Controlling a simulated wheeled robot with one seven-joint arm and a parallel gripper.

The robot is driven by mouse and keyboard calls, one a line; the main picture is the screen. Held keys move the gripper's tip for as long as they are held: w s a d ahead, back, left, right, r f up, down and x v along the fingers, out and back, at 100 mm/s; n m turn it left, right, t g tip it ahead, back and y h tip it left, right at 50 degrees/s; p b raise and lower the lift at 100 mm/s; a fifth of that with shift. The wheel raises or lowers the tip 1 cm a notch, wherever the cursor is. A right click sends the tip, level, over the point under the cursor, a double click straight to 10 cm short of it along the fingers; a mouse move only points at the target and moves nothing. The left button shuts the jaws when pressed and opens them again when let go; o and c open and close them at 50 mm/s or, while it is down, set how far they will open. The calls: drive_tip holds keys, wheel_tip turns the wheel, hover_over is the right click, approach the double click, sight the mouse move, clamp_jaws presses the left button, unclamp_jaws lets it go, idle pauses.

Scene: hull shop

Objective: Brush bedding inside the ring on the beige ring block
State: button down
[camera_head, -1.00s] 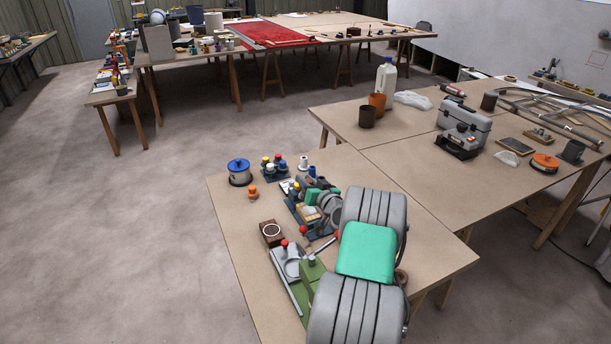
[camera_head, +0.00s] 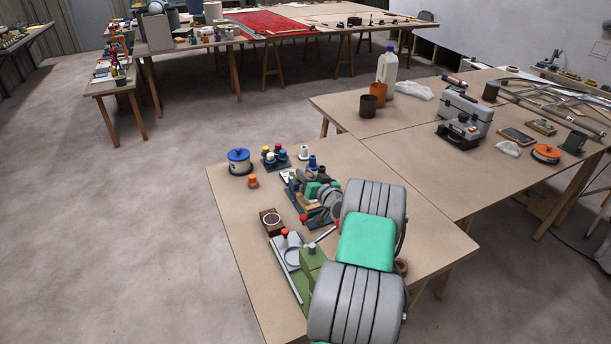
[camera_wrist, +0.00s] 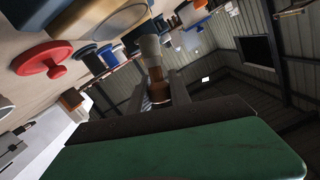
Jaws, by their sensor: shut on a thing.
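In the wrist view my gripper (camera_wrist: 155,92) is shut on a brush (camera_wrist: 157,87), which has a brown-copper body and a pale grey-beige end pointing away from the palm. The brush tip appears clear of any surface. In the head view the gripper and brush are mostly hidden among my arm and the tools, near the table's middle. A dark brown block with a pale ring on top (camera_head: 271,221) lies on the near table, left of my arm. I cannot make out a clearly beige ring block.
The near table (camera_head: 232,205) also holds a blue-lidded tin (camera_head: 239,161), an orange knob-shaped piece (camera_head: 253,181), a rack of small pots (camera_head: 275,157) and a green clamp-like tool (camera_head: 308,270). A grey toolbox (camera_head: 465,112) stands on the table behind.

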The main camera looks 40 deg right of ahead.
drive_tip(key=shift+f+b, duration=0.75)
drive_tip(key=shift+b+v, duration=0.5)
drive_tip(key=shift+v, duration=1.05)
drive_tip(key=shift+s+a+f+b, duration=0.2)
drive_tip(key=shift+s+b, duration=0.1)
drive_tip(key=shift+s, duration=0.15)
drive_tip(key=shift+b+v, duration=0.4)
drive_tip(key=shift+v, duration=0.7)
drive_tip(key=shift+a+f+b, duration=0.1)
drive_tip(key=shift+b, duration=0.25)
